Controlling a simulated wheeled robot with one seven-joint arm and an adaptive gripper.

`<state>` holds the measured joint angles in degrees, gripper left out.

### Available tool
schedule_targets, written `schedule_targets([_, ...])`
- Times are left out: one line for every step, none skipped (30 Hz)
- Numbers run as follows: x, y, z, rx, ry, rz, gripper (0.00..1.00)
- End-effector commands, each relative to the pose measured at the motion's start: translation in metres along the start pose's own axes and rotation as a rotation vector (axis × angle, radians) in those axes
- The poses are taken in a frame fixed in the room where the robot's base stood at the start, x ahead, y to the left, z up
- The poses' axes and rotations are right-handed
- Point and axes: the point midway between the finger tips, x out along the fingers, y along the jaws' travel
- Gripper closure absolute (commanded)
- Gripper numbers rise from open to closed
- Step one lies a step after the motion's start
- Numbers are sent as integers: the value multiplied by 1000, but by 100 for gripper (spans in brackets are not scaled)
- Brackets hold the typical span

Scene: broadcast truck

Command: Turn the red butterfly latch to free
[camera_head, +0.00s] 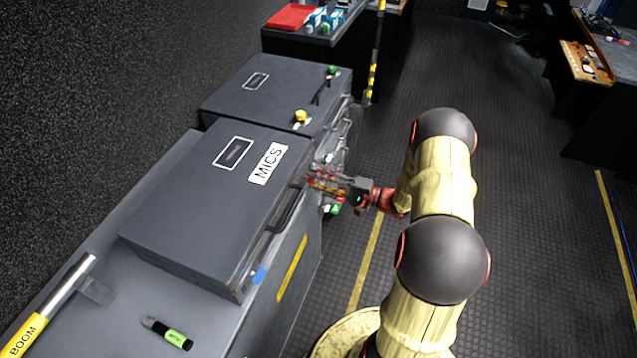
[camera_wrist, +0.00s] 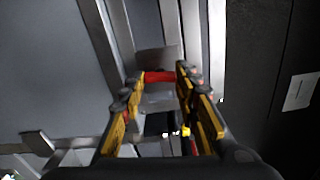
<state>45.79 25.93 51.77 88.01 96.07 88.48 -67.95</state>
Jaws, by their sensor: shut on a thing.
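The red butterfly latch (camera_wrist: 160,77) shows in the wrist view as a short red bar between my fingertips. My gripper (camera_head: 318,178) reaches in from the right to the front of the grey MICS case (camera_head: 190,185), near its far front corner. In the wrist view my gripper (camera_wrist: 157,78) has its yellow-and-black fingers closed in on the red latch from both sides. In the head view the fingers largely hide the latch, and its exact angle is hard to tell.
A blue latch (camera_head: 258,276) is at the near end of the MICS case's front. A second grey case (camera_head: 255,90) with a yellow latch (camera_head: 300,116) and green latch (camera_head: 332,70) stands behind. A boom pole (camera_head: 50,305) and green-labelled tube (camera_head: 168,333) lie nearby. Floor at right is clear.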

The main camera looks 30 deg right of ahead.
Motion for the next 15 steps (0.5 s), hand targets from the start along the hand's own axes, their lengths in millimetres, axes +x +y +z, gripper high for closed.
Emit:
schedule_targets([0,2,0,-9,0,1,94])
schedule_targets([0,2,0,-14,0,1,94])
schedule_targets([0,2,0,-20,0,1,94])
schedule_targets([0,2,0,-24,0,1,94])
schedule_targets([0,2,0,-26,0,2,94])
schedule_targets([0,2,0,-29,0,2,94])
schedule_targets([0,2,1,-30,0,2,94])
schedule_targets([0,2,1,-31,0,2,94])
schedule_targets([0,1,1,-31,0,2,94])
schedule_targets([0,1,1,-32,0,2,94])
schedule_targets([0,1,1,-32,0,2,94])
schedule_targets([0,1,1,-31,0,2,94])
schedule_targets([0,2,1,-31,0,2,94])
schedule_targets([0,2,1,-31,0,2,94])
schedule_targets([0,2,1,-31,0,2,94])
